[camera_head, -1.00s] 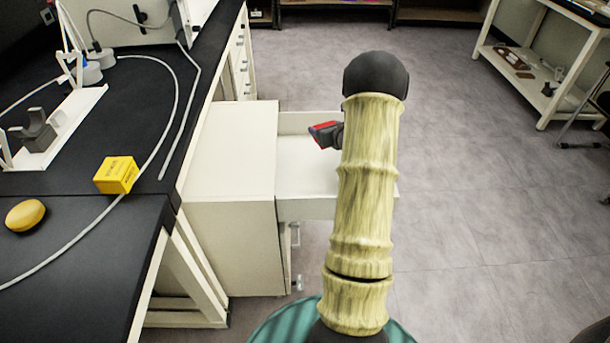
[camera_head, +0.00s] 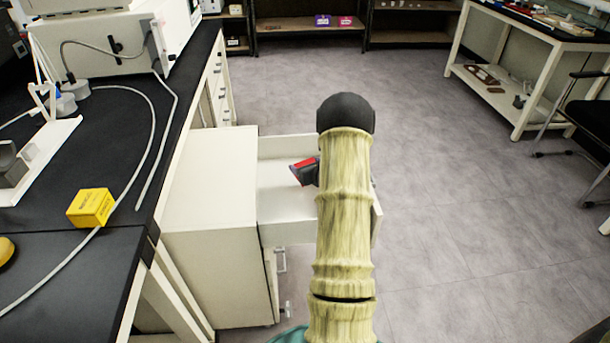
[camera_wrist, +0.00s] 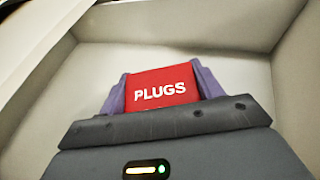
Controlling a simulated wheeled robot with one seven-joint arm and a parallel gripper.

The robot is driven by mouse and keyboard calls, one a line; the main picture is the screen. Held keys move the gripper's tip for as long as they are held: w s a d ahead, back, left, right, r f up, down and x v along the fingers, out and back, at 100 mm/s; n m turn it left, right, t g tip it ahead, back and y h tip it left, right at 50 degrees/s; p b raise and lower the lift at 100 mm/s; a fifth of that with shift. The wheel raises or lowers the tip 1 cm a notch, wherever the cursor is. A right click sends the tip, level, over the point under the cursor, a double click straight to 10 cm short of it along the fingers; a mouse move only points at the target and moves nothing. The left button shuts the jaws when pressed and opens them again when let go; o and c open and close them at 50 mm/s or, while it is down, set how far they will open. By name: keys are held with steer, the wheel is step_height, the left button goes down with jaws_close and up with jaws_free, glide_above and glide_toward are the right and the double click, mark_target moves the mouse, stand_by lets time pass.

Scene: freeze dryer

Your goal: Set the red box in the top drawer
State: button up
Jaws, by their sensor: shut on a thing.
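The red box (camera_wrist: 163,88), labelled "PLUGS", is held between the two purple-grey fingers of my gripper (camera_wrist: 162,90) in the wrist view. In the head view the red box (camera_head: 302,172) shows at the left of my arm, over the open top drawer (camera_head: 285,235). My gripper (camera_head: 308,172) is shut on it, partly hidden behind my arm. The wrist view shows the pale inside of the drawer (camera_wrist: 255,70) around and beyond the box. I cannot tell whether the box touches the drawer floor.
The white cabinet (camera_head: 210,190) stands left of the drawer. The black bench (camera_head: 50,255) holds a yellow box (camera_head: 91,207), a yellow rounded object (camera_head: 5,251) and a cable. Open grey floor (camera_head: 460,200) lies to the right. A white-framed table (camera_head: 520,75) stands at the far right.

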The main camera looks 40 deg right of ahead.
steer(key=shift+f+b, duration=0.45)
steer(key=shift+f, duration=1.4)
steer(key=shift+f, duration=0.15)
steer(key=o, duration=1)
